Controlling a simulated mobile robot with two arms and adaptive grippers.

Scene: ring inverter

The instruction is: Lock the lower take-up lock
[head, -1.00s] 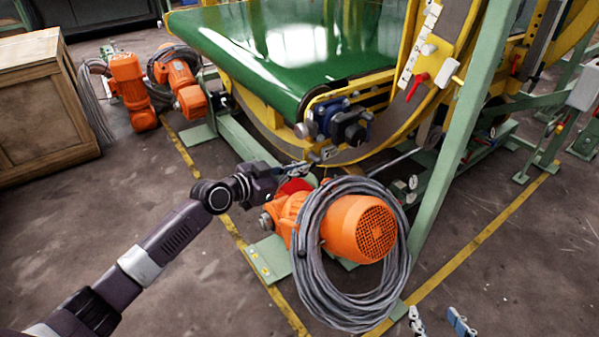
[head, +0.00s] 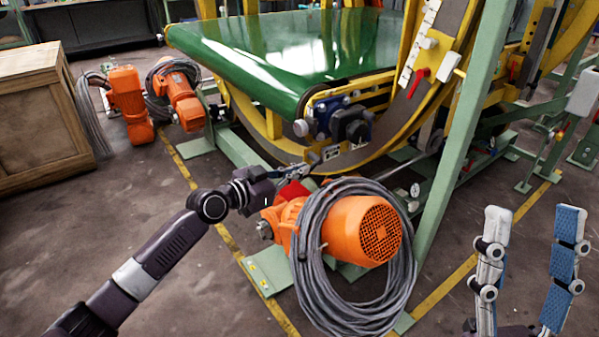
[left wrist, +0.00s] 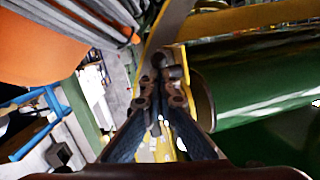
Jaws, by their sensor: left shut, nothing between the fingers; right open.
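My left gripper (head: 298,170) is shut and empty, beside the lower end of the yellow curved frame (head: 375,152). In the left wrist view its fingertips (left wrist: 160,78) meet close to a dark rounded part (left wrist: 163,60); I cannot tell whether they touch. A red part (head: 293,191) sits just below the left gripper, partly hidden by the orange motor. A red lever (head: 419,75) is higher on the frame. I cannot tell which part is the lower take-up lock. My right gripper (head: 528,215) is open and empty at the lower right, away from the machine.
The orange motor (head: 362,230) with coiled grey cable (head: 315,290) stands below the left gripper. The green belt (head: 300,45) is above. A green post (head: 455,150) stands between the machine front and my right gripper. A wooden crate (head: 38,125) is at left.

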